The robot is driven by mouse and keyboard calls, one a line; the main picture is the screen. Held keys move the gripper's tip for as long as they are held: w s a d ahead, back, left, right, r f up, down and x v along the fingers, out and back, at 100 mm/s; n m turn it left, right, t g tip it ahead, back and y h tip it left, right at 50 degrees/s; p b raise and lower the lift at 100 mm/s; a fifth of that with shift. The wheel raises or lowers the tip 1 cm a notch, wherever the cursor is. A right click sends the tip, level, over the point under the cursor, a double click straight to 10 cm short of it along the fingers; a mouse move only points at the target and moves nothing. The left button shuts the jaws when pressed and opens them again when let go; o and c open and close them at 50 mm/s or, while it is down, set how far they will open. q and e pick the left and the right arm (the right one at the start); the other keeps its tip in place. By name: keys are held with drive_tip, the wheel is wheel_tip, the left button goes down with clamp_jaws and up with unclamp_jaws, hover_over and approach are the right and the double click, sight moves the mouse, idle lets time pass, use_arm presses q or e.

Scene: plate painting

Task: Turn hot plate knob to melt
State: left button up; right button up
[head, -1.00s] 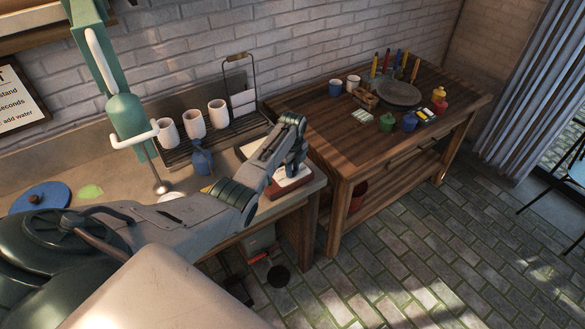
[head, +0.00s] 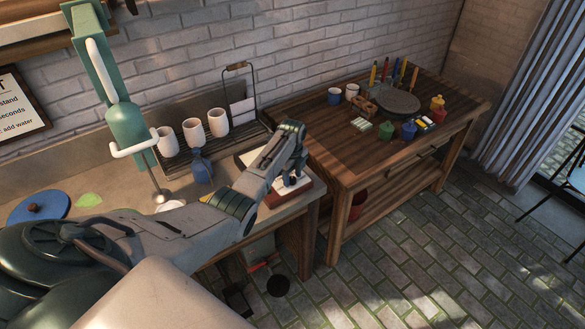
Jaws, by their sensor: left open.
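My left gripper (head: 292,177) is open, its fingers pointing down over a low box-shaped unit with a reddish side (head: 286,197) and pale top at the right end of the counter. This unit may be the hot plate. My gripper and forearm cover much of it, and I cannot make out its knob. I cannot tell whether the fingers touch it. My right gripper is not in view.
White cups (head: 193,132) stand on a dark rack at the wall, with a blue bottle (head: 202,166) in front. A green lever press (head: 125,122) stands left. A wooden table (head: 335,150) holding paints and brushes stands right.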

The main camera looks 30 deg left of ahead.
sight(292, 178)
use_arm(q)
wheel_tip(292, 178, up, 10)
drive_tip(key=b, duration=0.2)
drive_tip(key=shift+r+b, duration=0.15)
drive_tip(key=shift+b, duration=0.2)
